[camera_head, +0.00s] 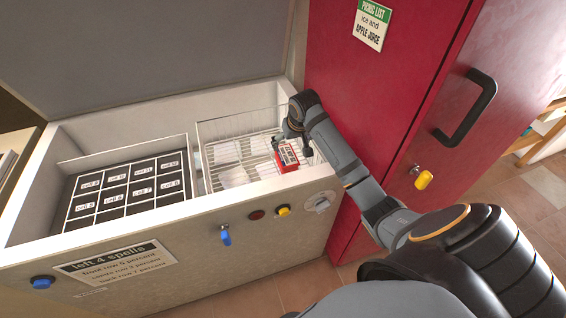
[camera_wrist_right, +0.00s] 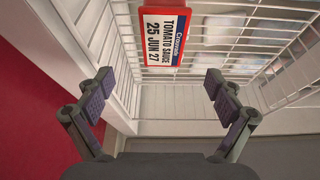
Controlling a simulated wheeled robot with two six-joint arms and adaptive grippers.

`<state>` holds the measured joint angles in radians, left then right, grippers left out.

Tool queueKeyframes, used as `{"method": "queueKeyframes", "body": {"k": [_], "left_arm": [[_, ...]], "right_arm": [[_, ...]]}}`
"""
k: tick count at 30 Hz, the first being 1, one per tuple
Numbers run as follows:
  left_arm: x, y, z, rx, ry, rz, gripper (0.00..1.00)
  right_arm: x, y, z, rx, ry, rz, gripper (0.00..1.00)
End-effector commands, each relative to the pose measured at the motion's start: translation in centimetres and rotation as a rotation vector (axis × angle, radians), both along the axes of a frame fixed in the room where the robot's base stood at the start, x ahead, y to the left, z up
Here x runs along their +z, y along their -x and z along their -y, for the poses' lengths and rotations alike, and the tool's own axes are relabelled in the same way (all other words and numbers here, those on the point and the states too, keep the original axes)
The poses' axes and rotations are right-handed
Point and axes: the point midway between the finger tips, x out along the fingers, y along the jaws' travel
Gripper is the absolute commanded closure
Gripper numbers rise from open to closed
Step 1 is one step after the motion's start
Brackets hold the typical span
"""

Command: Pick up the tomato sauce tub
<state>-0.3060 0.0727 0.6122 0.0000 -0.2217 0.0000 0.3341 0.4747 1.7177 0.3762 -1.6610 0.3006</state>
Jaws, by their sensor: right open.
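The tomato sauce tub (camera_head: 287,157) is a small red tub with a white label on top. It sits in the wire basket (camera_head: 233,128) at the right end of the open chest. In the right wrist view the tub (camera_wrist_right: 164,38) shows at the top, its label reading "TOMATO SAUCE 25 JUN 27". My right gripper (camera_wrist_right: 158,92) is open and empty, with its fingers apart and the tub beyond them, not between them. In the head view my right gripper (camera_head: 290,137) is over the basket, close to the tub. My left gripper is not in view.
Pale packages (camera_head: 234,175) lie in the basket left of the tub. A divided black tray (camera_head: 128,187) with labelled cells fills the chest's left part. A red cabinet (camera_head: 375,90) with a black handle stands close on the right. The chest's rim surrounds the basket.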

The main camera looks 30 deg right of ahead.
Motion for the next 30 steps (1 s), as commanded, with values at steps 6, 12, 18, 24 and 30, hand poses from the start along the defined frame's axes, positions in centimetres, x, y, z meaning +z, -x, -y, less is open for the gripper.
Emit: {"method": "queueKeyframes", "body": {"k": [6, 12, 18, 24, 30], "left_arm": [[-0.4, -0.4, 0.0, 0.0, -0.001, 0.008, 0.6], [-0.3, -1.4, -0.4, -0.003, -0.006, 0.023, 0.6], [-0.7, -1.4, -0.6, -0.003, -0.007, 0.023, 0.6], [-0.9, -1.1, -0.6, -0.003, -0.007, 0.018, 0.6], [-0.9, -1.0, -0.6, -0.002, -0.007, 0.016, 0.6]], "right_arm": [[-3.3, -1.2, 0.2, 0.0, -0.003, -0.001, 0.08], [-4.0, -1.5, 0.2, 0.001, -0.002, 0.0, 0.08], [-7.2, -2.3, -0.2, 0.001, -0.002, -0.001, 0.08], [-8.8, -3.0, 0.1, 0.001, -0.001, -0.001, 0.08], [-8.8, -3.0, 0.1, 0.001, -0.001, 0.0, 0.08]]}}
